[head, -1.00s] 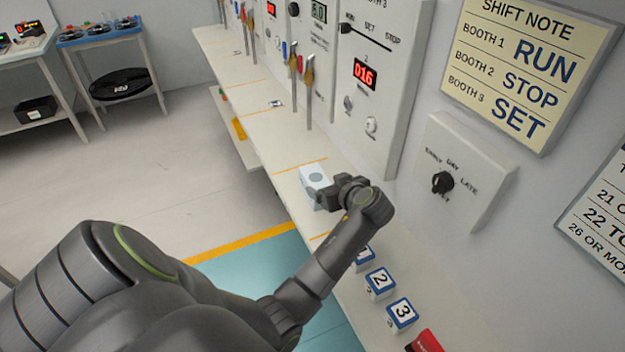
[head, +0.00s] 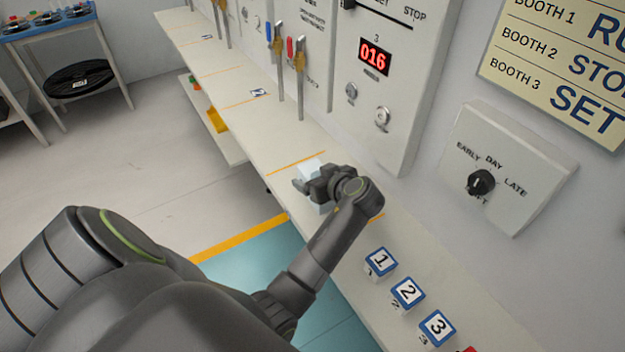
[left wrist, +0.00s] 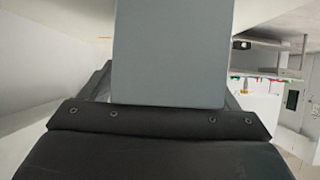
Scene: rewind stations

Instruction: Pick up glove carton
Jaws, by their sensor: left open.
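The glove carton (head: 311,167) is a small pale blue-white box standing on the long white shelf (head: 236,80). In the head view my left gripper (head: 309,187) is at the carton and hides much of it. In the left wrist view the carton (left wrist: 170,50) shows as a plain blue-grey face filling the upper middle. There my left gripper (left wrist: 168,97) is open, with a finger on either side of the carton. I cannot tell whether the fingers touch it. My right gripper is not in view.
Numbered blocks 1 (head: 380,261), 2 (head: 407,292) and 3 (head: 436,326) stand on the near shelf. A wall panel with a red 016 display (head: 375,56) rises behind. A dial box (head: 508,170) is at the right. The shelf left of the carton is clear nearby.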

